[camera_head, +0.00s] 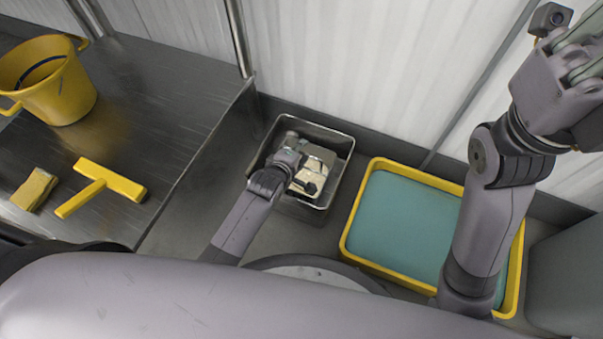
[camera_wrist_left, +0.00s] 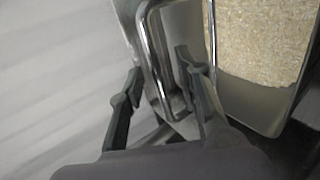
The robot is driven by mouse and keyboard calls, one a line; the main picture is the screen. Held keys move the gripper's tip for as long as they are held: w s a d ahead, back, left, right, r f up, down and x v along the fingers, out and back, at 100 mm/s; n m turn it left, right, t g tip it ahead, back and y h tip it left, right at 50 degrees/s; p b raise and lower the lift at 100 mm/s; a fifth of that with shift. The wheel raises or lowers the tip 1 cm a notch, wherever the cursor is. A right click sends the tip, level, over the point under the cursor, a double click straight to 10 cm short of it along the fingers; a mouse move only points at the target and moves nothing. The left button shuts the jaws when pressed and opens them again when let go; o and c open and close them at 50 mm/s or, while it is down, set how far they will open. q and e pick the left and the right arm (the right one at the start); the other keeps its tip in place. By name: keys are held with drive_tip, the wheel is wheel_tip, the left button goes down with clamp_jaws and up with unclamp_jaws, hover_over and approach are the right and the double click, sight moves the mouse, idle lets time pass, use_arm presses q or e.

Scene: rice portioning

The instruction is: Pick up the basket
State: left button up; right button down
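The basket is a metal bin (camera_head: 340,140) on the floor between the steel table and a yellow-rimmed tub in the head view. In the left wrist view, the metal container (camera_wrist_left: 255,108) holds pale grain (camera_wrist_left: 265,40), and a bent metal handle (camera_wrist_left: 150,60) stands at its side. My left gripper (camera_head: 290,158) is over the basket in the head view and hides part of it. In the left wrist view, its fingers (camera_wrist_left: 160,72) are apart, with the handle between them; contact cannot be told. My right gripper (camera_head: 585,55) is raised at the upper right, partly cut off by the frame.
A yellow-rimmed tub (camera_head: 362,205) with a teal inside stands right of the basket. The steel table (camera_head: 150,75) at left holds a yellow bucket (camera_head: 70,98), a yellow scraper-like tool (camera_head: 115,180) and a yellow sponge (camera_head: 35,188). A pale wall (camera_head: 350,50) rises behind.

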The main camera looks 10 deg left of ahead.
use_arm(q)
clamp_jaws()
idle(0.8)
